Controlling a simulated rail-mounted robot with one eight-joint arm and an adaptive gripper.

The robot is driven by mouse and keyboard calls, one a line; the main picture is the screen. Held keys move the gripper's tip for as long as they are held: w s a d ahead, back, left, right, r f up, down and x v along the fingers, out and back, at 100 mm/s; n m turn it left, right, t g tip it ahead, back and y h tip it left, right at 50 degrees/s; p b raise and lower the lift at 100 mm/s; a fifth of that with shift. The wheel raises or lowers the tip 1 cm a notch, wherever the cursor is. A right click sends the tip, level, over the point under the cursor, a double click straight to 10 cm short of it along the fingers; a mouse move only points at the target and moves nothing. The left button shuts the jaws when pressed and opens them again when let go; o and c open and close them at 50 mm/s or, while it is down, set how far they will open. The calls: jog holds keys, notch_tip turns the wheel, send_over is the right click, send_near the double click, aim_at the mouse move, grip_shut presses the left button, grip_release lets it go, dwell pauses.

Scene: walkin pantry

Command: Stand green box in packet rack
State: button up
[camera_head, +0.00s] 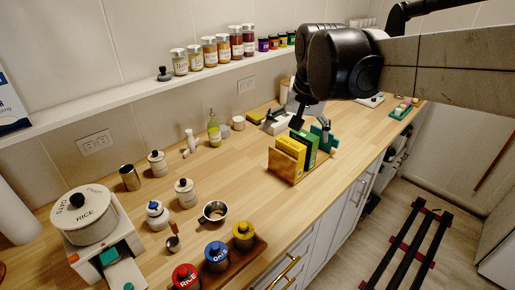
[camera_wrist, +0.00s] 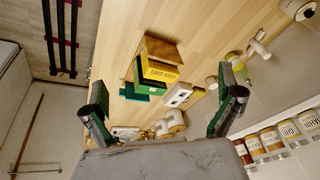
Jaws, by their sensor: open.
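The packet rack (camera_head: 283,166) is a wooden holder near the counter's front edge; its brown end panel also shows in the wrist view (camera_wrist: 161,47). A yellow box (camera_head: 290,149) stands upright in it, also in the wrist view (camera_wrist: 160,69). The green box (camera_head: 308,143) stands upright directly beside the yellow one, at its right; the wrist view shows its edge (camera_wrist: 143,82). Its lower part is hidden, so I cannot tell how it sits in the rack. My gripper (camera_head: 311,119) is above and beyond the boxes. In the wrist view (camera_wrist: 164,112) its fingers are wide apart and empty.
Pots, a cup and coloured-lid jars (camera_head: 216,252) stand on the left counter. A white appliance (camera_head: 277,120) is behind the rack. A shelf (camera_head: 125,101) with jars runs along the wall. A teal thing (camera_wrist: 133,92) lies beside the green box. Bare counter surrounds the rack's left.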

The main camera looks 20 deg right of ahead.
jog(key=s+a+f+n+t, duration=0.1)
jog(key=s+a+f+n, duration=0.1)
jog(key=s, duration=0.5)
jog(key=s+a+f+n+t, duration=0.2)
jog(key=s+a+f+n, duration=0.1)
jog(key=s, duration=0.4)
jog(key=shift+s+a+f, duration=0.4)
jog(key=shift+f, duration=0.2)
jog(key=shift+f, duration=0.1)
